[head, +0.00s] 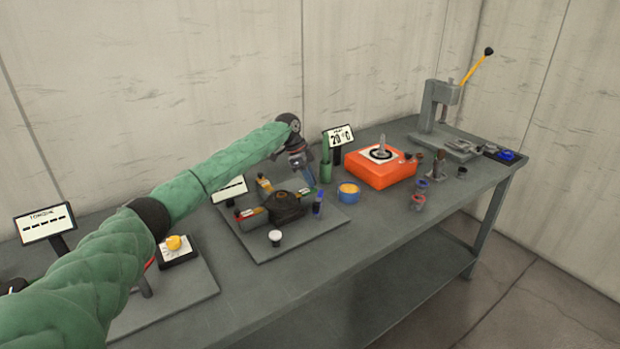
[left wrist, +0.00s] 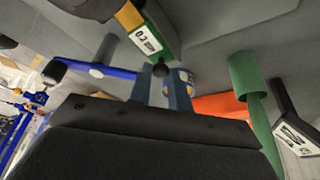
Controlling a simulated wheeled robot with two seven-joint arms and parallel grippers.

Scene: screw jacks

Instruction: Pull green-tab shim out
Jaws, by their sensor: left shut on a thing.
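The green-tab shim (left wrist: 158,30) shows in the left wrist view as a green bar with a white printed label and a small dark knob at its end. In the head view a little of its green (head: 303,190) shows beside the dark block (head: 287,208). My left gripper (head: 308,180) reaches down over the back right of the grey fixture plate (head: 277,250). In the left wrist view its fingers (left wrist: 162,80) are shut around the shim's knob end. The shim's inner end is hidden, so I cannot tell how deep it sits. My right gripper is not in view.
A blue-handled part (head: 318,204) stands close to the left gripper. The bench front is clear.

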